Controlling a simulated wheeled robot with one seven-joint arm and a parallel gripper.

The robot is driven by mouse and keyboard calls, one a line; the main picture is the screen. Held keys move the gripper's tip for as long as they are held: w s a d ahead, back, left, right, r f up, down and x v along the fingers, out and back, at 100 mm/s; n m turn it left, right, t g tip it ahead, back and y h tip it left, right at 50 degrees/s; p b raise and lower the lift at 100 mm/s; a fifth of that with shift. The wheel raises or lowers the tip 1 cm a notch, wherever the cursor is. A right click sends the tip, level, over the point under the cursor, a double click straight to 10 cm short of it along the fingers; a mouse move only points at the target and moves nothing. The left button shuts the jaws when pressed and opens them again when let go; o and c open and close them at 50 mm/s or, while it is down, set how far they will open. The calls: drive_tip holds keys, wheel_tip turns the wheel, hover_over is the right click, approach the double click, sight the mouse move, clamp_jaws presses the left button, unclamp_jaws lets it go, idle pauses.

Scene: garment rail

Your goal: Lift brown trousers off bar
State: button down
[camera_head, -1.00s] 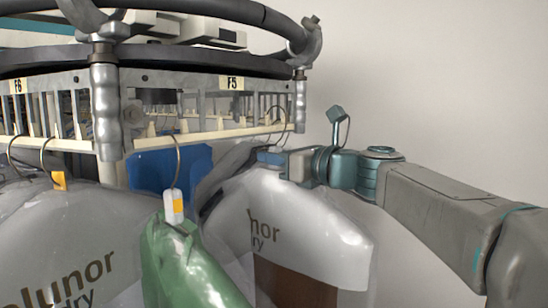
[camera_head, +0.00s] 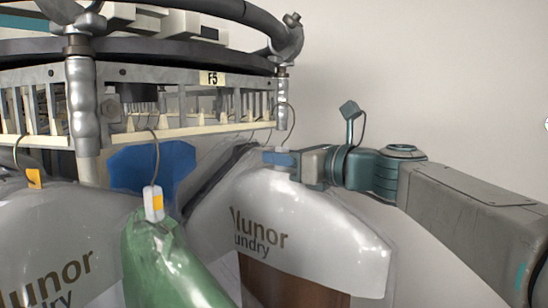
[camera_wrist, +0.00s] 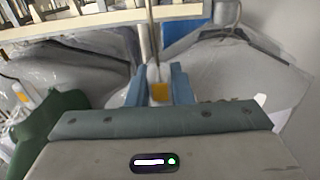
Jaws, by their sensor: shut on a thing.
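The brown trousers (camera_head: 290,285) hang inside a clear and white printed garment bag (camera_head: 310,225) at lower centre in the head view. Only their lower brown part shows through the bag. My gripper (camera_head: 280,158) is shut on the neck of their hanger, just above the bag. In the wrist view my blue fingers (camera_wrist: 158,88) stand on both sides of a white neck block with an orange tag (camera_wrist: 160,91). The thin hanger hook (camera_head: 290,112) rises beside the right end of the cream slotted bar (camera_head: 205,130). I cannot tell whether it touches the bar.
A green garment (camera_head: 165,265) hangs close on the left. Another bagged garment (camera_head: 55,235) hangs at far left. A blue piece (camera_head: 150,170) shows behind. A metal post (camera_head: 283,95) stands at the bar's right end. Open room lies right, before a plain wall.

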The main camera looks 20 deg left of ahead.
drive_tip(key=shift+s+d+r, duration=0.1)
drive_tip(key=shift+s+d, duration=0.15)
drive_tip(key=shift+d, duration=0.25)
drive_tip(key=shift+d, duration=0.1)
drive_tip(key=shift+v, duration=7.5)
drive_tip(key=p+v, duration=0.3)
drive_tip(key=v, duration=2.3)
drive_tip(key=shift+s+d, duration=0.2)
drive_tip(key=shift+d, duration=0.15)
